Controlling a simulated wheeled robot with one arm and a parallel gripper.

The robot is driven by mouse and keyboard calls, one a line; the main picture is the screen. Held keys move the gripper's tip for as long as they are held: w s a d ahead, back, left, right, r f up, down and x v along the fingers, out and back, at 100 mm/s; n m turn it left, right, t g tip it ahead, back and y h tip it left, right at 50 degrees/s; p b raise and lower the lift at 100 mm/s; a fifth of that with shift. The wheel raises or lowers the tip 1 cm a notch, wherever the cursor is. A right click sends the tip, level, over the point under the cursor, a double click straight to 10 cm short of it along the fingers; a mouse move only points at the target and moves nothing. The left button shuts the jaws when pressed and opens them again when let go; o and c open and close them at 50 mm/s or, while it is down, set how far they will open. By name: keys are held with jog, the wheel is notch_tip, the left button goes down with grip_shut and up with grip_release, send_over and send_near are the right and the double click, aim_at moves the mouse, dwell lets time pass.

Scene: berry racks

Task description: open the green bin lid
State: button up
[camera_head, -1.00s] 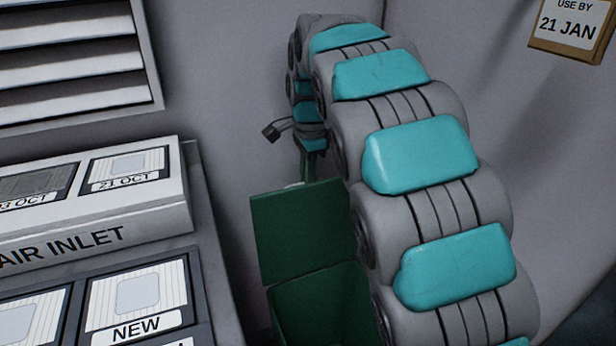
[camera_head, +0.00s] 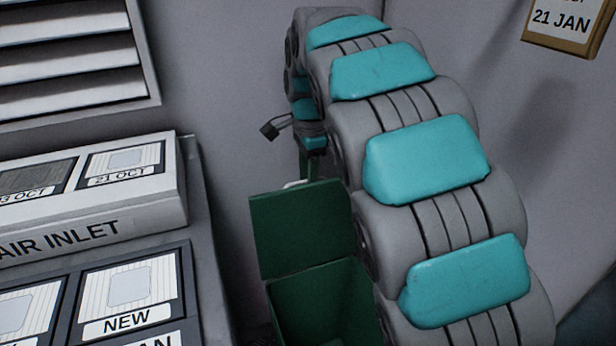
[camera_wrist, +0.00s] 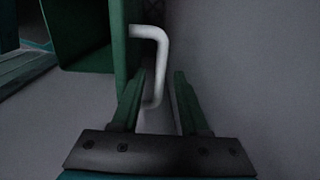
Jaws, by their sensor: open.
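The green bin lid (camera_head: 303,230) stands raised, close to upright, at the back of the green bin (camera_head: 325,300). The bin's mouth shows open and dark inside, and its lower part is cut off by the frame. In the wrist view the lid (camera_wrist: 119,45) is seen nearly edge-on, with a white bent handle (camera_wrist: 162,60) on its right side. A bit of the handle (camera_head: 295,184) shows above the lid in the head view. My gripper (camera_wrist: 160,73) is open, its green fingers on either side of the handle. In the head view the fingertips are hidden behind the lid.
An air inlet cabinet (camera_head: 205,230) with dated panels stands left of the bin, with a louvred vent (camera_head: 70,60) above. My arm bends down close along the bin's right side. A date sign (camera_head: 565,25) is on the right wall. Plain wall lies behind the bin.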

jog(key=shift+s+r, duration=0.15)
jog(key=shift+r, duration=3.75)
jog(key=s+d+f+n+g, duration=0.1)
jog(key=s+d+f+n, duration=0.25)
jog(key=s, duration=0.55)
jog(key=s+d+f+n, duration=0.25)
jog(key=s+d, duration=0.25)
jog(key=s, duration=0.3)
jog(key=s+d+f+n, duration=0.1)
jog(key=s+f+n, duration=0.1)
jog(key=s, duration=0.5)
jog(key=s+f+n+g, duration=0.1)
jog(key=s+f+n, duration=0.2)
jog(key=s+f, duration=0.2)
jog(key=s+d+f+n, duration=0.1)
jog(key=s+f+n, duration=0.2)
jog(key=s, duration=0.7)
jog(key=shift+s+d+f, duration=0.2)
jog(key=shift+d+f, duration=0.15)
jog(key=shift+f, duration=0.4)
